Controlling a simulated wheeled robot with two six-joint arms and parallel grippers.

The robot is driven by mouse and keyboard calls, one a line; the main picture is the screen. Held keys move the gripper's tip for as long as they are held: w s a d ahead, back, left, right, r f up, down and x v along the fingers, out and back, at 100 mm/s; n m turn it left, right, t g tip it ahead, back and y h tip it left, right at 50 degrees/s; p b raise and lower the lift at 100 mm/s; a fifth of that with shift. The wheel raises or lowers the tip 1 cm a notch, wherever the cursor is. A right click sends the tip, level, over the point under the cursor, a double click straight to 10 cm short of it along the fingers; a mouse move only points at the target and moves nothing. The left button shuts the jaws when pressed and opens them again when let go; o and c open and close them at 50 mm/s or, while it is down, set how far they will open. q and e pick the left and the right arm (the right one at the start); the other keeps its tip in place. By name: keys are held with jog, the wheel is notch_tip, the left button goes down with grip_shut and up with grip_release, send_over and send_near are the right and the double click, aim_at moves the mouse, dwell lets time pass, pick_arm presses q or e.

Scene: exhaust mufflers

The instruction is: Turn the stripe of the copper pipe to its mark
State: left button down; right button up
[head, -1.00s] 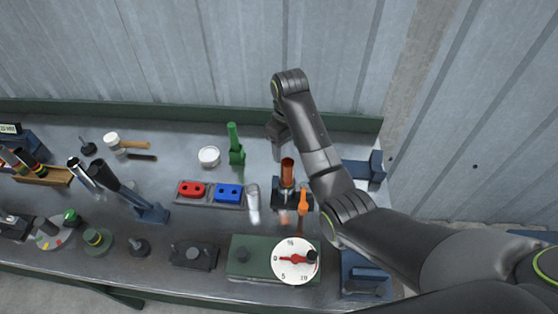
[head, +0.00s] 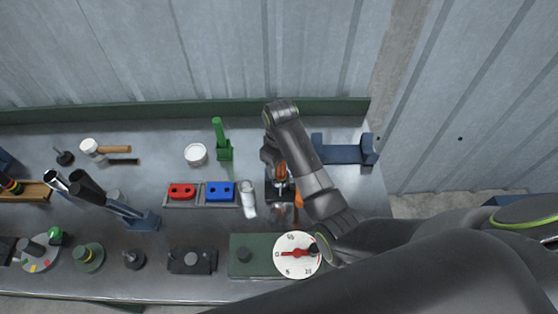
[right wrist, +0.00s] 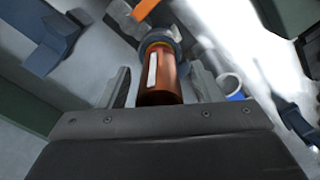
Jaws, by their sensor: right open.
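The copper pipe (head: 283,174) stands upright in a dark holder (head: 272,190) at the middle right of the bench. In the right wrist view the pipe (right wrist: 170,82) shows a white stripe (right wrist: 152,70) along its side, facing the camera. A grey-blue collar (right wrist: 160,42) surrounds the pipe beyond the stripe. I cannot make out the mark. My right gripper (head: 275,160) is at the pipe's upper end. In the wrist view its open fingers (right wrist: 162,80) lie on either side of the pipe, with gaps visible. My left gripper is not in view.
An orange lever (head: 299,198) is beside the holder. A white dial (head: 297,262) on a green box (head: 243,268) stands in front. A tray with red (head: 181,191) and blue (head: 220,190) blocks lies left. A blue stand (head: 345,153) is right, behind my arm.

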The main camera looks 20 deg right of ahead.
jog(key=c, duration=1.2)
jog(key=shift+o, duration=0.2)
jog(key=shift+m, duration=6.3)
